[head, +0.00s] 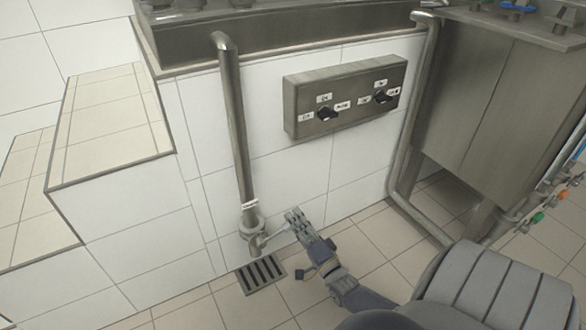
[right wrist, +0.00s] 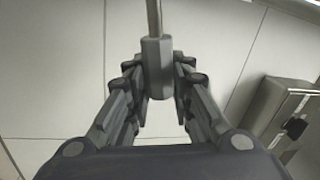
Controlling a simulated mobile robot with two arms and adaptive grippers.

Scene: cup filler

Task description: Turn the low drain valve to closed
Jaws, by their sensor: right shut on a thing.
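The low drain valve (head: 252,230) sits at the bottom of a vertical steel pipe (head: 234,125), near the floor and by the tiled wall. Its lever sticks out to the right, toward my right gripper (head: 293,220). In the right wrist view the lever's grey grip (right wrist: 157,70) stands between the two fingers of my right gripper (right wrist: 160,82), which are shut on it. A small white label (head: 249,204) is on the pipe just above the valve; its text is too small to read. My left gripper is not in view.
A floor drain grate (head: 262,275) lies just below the valve. A steel control box (head: 343,97) with two black knobs is on the wall above; it also shows in the right wrist view (right wrist: 280,105). A steel cabinet (head: 490,110) and bent pipe (head: 406,150) stand at the right.

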